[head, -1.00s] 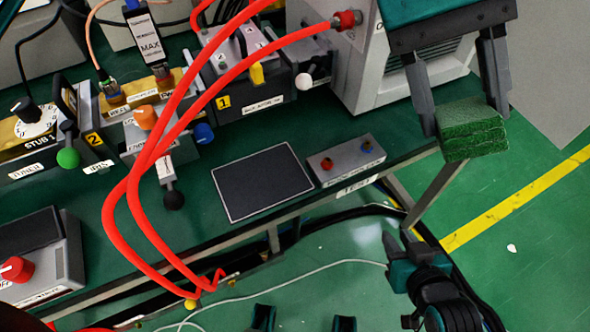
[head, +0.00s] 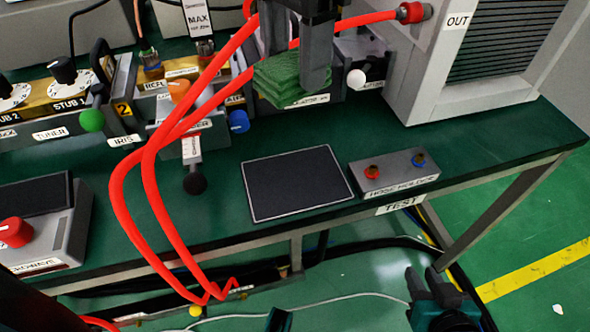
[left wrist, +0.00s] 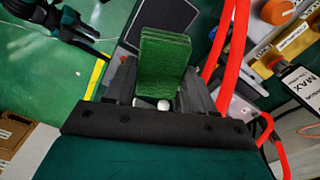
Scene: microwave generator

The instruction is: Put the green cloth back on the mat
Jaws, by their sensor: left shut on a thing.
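The green cloth (head: 285,88) is a folded, layered block held between the fingers of my left gripper (head: 293,72). It hangs in the air, in front of the bench equipment in the head view. The left wrist view shows the cloth (left wrist: 164,65) upright between the fingers of the left gripper (left wrist: 167,85). The mat (head: 297,183) is a dark, light-edged square lying bare on the green bench, lower in the head view than the cloth. It also shows behind the cloth in the left wrist view (left wrist: 172,14). My right gripper (head: 428,282) is low, off the bench front; its opening is unclear.
A grey hose holder (head: 393,176) stands right of the mat. Red hoses (head: 150,180) loop down left of it, and a black knob (head: 195,184) is near its left edge. A large grey unit (head: 460,60) stands at back right. Bare bench (head: 520,130) lies at right.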

